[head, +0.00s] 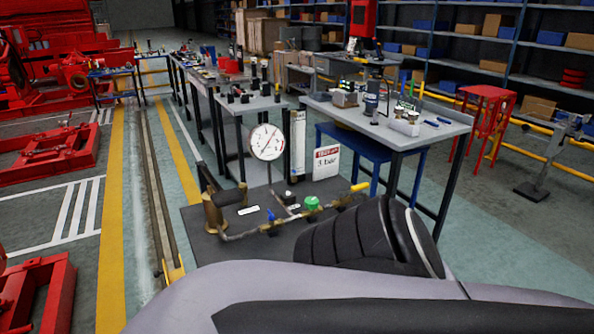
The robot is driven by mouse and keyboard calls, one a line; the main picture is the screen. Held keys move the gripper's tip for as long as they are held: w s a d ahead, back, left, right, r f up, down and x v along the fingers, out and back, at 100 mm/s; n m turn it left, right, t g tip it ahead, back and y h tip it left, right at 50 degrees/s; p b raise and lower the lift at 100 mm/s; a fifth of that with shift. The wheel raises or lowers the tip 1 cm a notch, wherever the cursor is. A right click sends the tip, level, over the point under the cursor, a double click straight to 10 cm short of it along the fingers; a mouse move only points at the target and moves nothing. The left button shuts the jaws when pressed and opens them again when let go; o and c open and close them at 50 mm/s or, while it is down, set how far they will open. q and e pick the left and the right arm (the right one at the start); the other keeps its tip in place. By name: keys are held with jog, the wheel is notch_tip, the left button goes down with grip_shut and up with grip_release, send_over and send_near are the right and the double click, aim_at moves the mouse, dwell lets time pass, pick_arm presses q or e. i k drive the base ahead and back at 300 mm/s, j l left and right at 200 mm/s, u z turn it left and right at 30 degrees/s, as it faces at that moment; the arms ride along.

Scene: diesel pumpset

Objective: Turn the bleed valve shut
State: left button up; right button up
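A dark bench plate (215,238) carries a brass cylinder (213,213) with a black handle, a brass pipe run (250,232) and a round white dial gauge (267,142). Along the pipe are a small blue handle (270,215), a green round knob (312,203) and a yellow handle (360,187). No label shows which of these is the bleed valve, and their exact settings are too small to tell. My grey and black arm (360,290) fills the bottom foreground and hides the near right part of the plate. Neither of my grippers is in view.
A sign reading "3 bar" (326,163) stands behind the pipe, beside a tall white-faced panel (298,143). A grey workbench (440,130) with tools is behind right, and a red stool (485,105) beyond it. Open floor lies left of the plate.

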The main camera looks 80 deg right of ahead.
aim_at(311, 202)
jog(key=z, duration=2.5)
